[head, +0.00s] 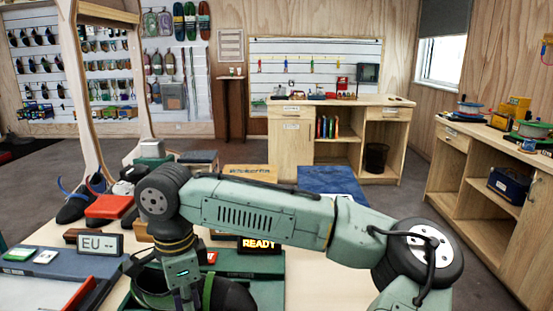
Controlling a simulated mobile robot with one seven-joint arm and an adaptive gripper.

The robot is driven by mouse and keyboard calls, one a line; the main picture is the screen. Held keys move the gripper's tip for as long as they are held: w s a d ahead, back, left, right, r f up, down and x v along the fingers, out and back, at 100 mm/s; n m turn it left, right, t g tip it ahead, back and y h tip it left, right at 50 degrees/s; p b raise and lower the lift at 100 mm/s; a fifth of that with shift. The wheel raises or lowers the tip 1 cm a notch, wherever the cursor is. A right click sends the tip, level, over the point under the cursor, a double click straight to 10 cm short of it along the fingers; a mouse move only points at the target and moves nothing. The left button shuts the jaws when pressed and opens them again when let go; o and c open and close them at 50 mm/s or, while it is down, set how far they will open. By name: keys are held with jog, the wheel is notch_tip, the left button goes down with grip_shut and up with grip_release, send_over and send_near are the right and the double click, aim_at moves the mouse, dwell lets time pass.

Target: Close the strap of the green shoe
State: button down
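A dark shoe with green trim (230,298) sits at the bottom edge of the head view, on a green fixture (262,272). The picture edge cuts it off, and my arm hides part of it. A green band (208,290) stands up at the shoe; I cannot tell whether the strap is open or closed. My gripper (183,290) points down over the shoe, with its fingers low in the picture. Its fingertips are not clear, so I cannot tell whether it is open or touching the strap.
A READY display (258,245) stands behind the shoe. The pale table is clear at right.

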jog(key=shift+w+r+p, duration=1.55)
jog(key=shift+w+p, duration=0.2)
jog(key=shift+p, duration=0.1)
jog(key=shift+w, duration=0.1)
jog(key=shift+w+d+r+p, duration=0.15)
jog(key=shift+w+p, duration=0.45)
jog(key=shift+w, duration=0.6)
jog(key=shift+w+r+p, duration=0.2)
jog(key=shift+w+p, duration=0.4)
jog(key=shift+w, duration=0.6)
jog(key=shift+r, duration=0.1)
